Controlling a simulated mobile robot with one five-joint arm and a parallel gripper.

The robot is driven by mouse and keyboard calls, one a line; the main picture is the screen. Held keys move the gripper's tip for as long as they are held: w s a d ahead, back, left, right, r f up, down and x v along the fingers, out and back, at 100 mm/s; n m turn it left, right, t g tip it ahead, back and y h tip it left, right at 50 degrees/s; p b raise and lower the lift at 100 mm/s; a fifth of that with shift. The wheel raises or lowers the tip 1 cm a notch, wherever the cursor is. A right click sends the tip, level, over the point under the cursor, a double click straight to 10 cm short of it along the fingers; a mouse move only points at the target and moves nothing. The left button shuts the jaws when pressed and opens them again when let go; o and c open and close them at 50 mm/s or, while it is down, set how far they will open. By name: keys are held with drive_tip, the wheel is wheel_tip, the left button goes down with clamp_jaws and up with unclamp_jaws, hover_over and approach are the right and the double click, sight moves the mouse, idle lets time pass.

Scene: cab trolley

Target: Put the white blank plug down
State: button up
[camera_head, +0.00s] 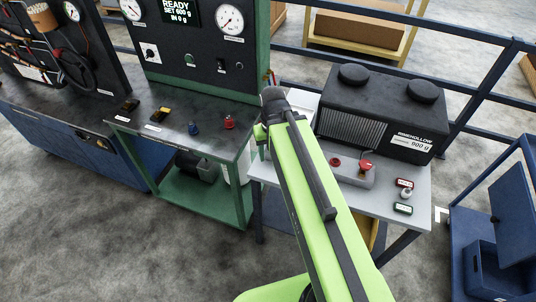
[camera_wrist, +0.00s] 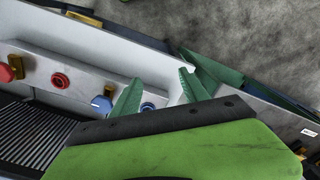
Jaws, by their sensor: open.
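My gripper (camera_wrist: 157,88) is open in the wrist view, with its two green fingers apart. No plug can be made out between them. The fingers are over a pale panel (camera_wrist: 110,62) with a red ring port (camera_wrist: 60,81) and a blue ring port (camera_wrist: 148,107); the left finger is close beside the blue one. A blue plug (camera_wrist: 101,103) and a red plug (camera_wrist: 5,73) also show there. In the head view, a small whitish round piece (camera_head: 406,193) lies on the grey table (camera_head: 388,213); I cannot tell whether it is the white blank plug. My arm hides the fingers there.
A black two-knobbed unit (camera_head: 380,110) stands at the back of the grey table. The green bench (camera_head: 185,115) stands left, a blue trolley (camera_head: 480,225) right. Blue rails (camera_head: 490,90) run behind.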

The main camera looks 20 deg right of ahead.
drive_tip(key=shift+s+a, duration=0.1)
drive_tip(key=shift+a, duration=0.95)
drive_tip(key=shift+c, duration=1.1)
drive_tip(key=d+r+m+p, duration=0.3)
drive_tip(key=d+m, duration=1.4)
drive_tip(key=d, duration=0.6)
wheel_tip(320, 180, up, 2)
drive_tip(key=m+p, duration=0.2)
drive_tip(key=m, duration=0.6)
hover_over(410, 189)
drive_tip(key=f+b, duration=1.2)
drive_tip(key=shift+s+d+f, duration=0.1)
drive_tip(key=shift+s+f, duration=0.05)
drive_tip(key=shift+s, duration=0.05)
drive_tip(key=f+b, duration=0.5)
drive_tip(key=shift+w+f, duration=0.1)
drive_tip(key=shift+w, duration=0.1)
drive_tip(key=shift+r, duration=0.2)
clamp_jaws()
